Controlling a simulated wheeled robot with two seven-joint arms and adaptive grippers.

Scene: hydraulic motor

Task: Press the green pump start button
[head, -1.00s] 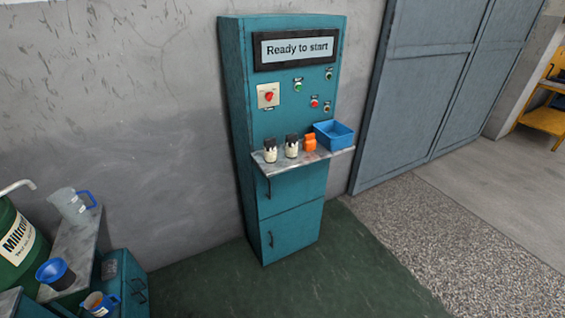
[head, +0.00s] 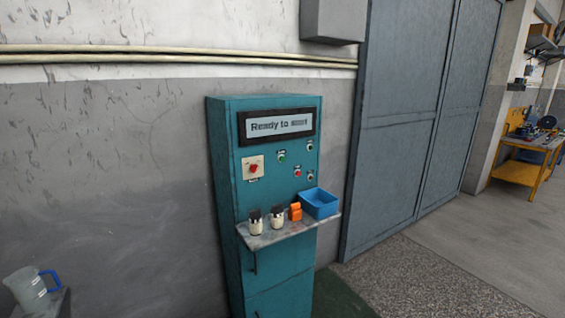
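The green pump start button (head: 281,158) is a small round button on the front of a teal control cabinet (head: 222,200), below its display. The display (head: 278,125) reads "Ready to start", a little blurred. A red rotary switch (head: 253,168) on a pale plate is left of the green button. A small red button (head: 297,172) is below and right of it, with two small dark controls further right. Neither of my grippers shows in the head view. The cabinet stands some way ahead of me.
A shelf (head: 290,231) juts from the cabinet below the buttons, bearing two dark-topped white jars (head: 256,227), an orange item (head: 295,212) and a blue bin (head: 319,203). A jug (head: 28,288) stands at lower left. Grey doors (head: 405,130) are right of the cabinet. Speckled floor (head: 420,280) at right is clear.

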